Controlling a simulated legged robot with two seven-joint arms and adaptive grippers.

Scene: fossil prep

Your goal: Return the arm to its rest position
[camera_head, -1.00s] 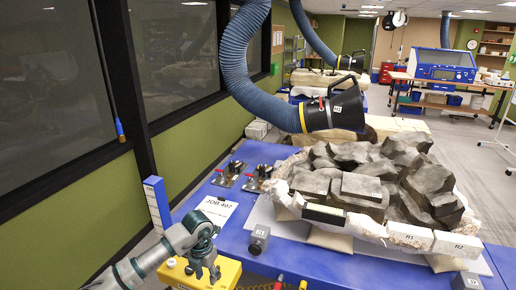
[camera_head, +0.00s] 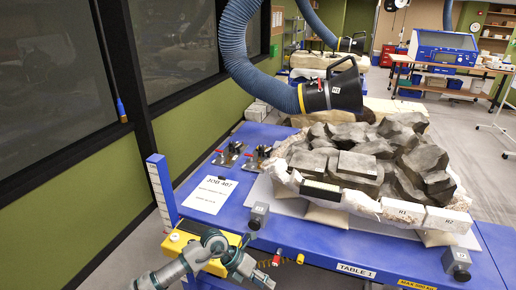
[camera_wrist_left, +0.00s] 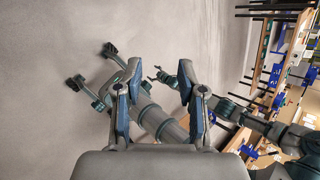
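My left gripper (camera_head: 266,281) is low in the head view, in front of the blue table (camera_head: 232,208) near its front left corner, beside the yellow box (camera_head: 178,243). In the left wrist view its two fingers (camera_wrist_left: 155,82) stand apart with nothing held between them. Bare grey floor and parts of my own body show beyond them. My right gripper does not show in the head view. In the left wrist view another arm of mine comes in from the right, but its end is small and partly hidden behind the left fingers.
A fossil block (camera_head: 380,165) fills the table's middle. A black-mouthed extraction hose (camera_head: 330,93) hangs over it. A JOB 407 sheet (camera_head: 210,194), a small grey block (camera_head: 258,215) and an upright blue-and-white scale (camera_head: 161,190) are at the table's left. Floor below the gripper looks clear.

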